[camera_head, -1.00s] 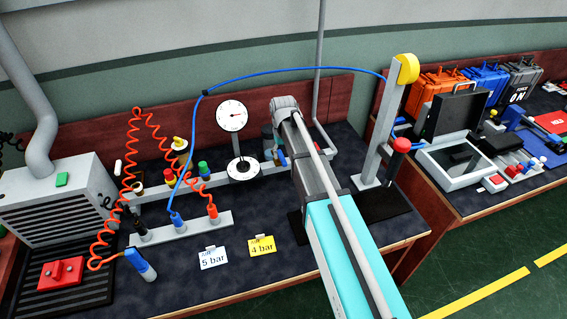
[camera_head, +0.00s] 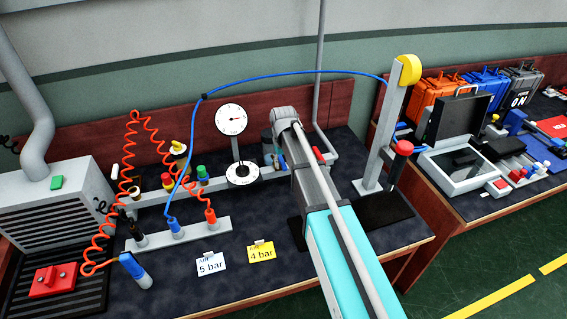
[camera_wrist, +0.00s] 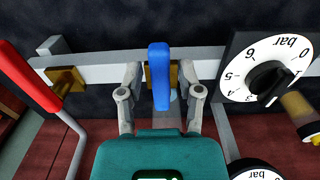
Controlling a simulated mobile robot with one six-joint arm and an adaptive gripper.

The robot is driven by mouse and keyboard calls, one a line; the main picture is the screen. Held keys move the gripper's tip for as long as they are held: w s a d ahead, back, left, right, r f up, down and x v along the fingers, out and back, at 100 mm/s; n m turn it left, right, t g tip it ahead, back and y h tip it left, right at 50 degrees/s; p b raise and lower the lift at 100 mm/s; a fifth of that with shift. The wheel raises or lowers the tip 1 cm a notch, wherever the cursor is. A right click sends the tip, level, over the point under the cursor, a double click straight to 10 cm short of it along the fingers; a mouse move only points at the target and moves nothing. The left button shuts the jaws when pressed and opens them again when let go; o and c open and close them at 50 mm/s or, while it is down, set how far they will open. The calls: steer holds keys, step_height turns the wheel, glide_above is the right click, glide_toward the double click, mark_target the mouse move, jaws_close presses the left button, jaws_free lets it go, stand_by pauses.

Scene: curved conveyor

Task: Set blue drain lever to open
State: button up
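The blue drain lever (camera_wrist: 159,78) shows in the wrist view as an upright blue handle in front of a brass valve body (camera_wrist: 174,76) on a pale rail. My gripper (camera_wrist: 160,84) is open, with one finger on each side of the lever and a visible gap to both. No contact shows. In the head view my arm reaches over the bench and its own end hides most of the valve area.
In the wrist view a red lever (camera_wrist: 25,77) stands at left and a dial with a black pointer (camera_wrist: 268,82) at right. In the head view a gauge (camera_head: 231,119), hose fittings (camera_head: 174,228) and a grey post (camera_head: 383,135) stand near my arm.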

jaws_close()
steer(key=shift+a, duration=0.2)
